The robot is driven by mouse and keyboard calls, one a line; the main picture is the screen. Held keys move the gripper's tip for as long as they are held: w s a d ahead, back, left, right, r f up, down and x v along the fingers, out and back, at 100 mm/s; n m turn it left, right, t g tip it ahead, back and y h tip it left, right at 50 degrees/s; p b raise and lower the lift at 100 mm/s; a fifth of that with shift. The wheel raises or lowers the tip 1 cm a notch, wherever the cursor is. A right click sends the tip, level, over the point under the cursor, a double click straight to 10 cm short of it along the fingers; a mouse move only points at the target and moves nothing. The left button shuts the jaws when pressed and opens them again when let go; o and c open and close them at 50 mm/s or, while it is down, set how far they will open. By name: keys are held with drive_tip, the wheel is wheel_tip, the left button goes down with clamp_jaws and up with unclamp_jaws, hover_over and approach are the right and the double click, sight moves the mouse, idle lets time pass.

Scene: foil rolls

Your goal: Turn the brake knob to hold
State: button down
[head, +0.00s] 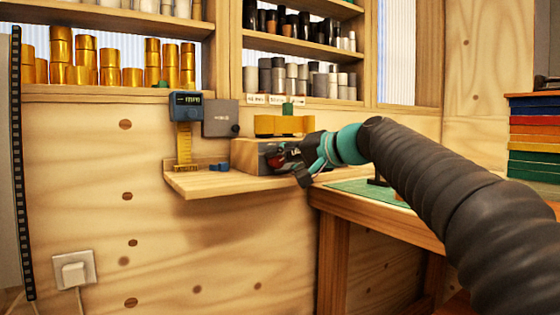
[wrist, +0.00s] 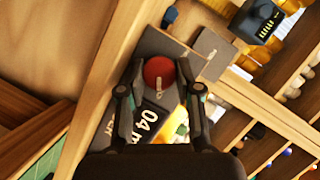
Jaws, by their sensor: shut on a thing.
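The brake knob (wrist: 158,71) is a round red knob with a pale pointer mark. In the wrist view it sits between the two fingers of my gripper (wrist: 155,90), which is shut on it. The knob is on a grey face of a wooden-sided block (head: 245,156) on a small shelf. In the head view a little of the red knob (head: 275,161) shows beside my gripper (head: 290,165), which hides most of that face. A dark plate with white lettering (wrist: 145,122), partly readable as "04 m", lies below the knob; no hold mark is readable.
A yellow piece (head: 283,125) sits on top of the block. A workbench with a green mat (head: 375,192) is at the right.

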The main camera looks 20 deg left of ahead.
drive_tip(key=c, duration=0.8)
unclamp_jaws()
drive_tip(key=shift+d, duration=0.15)
drive_tip(key=shift+v, duration=3.95)
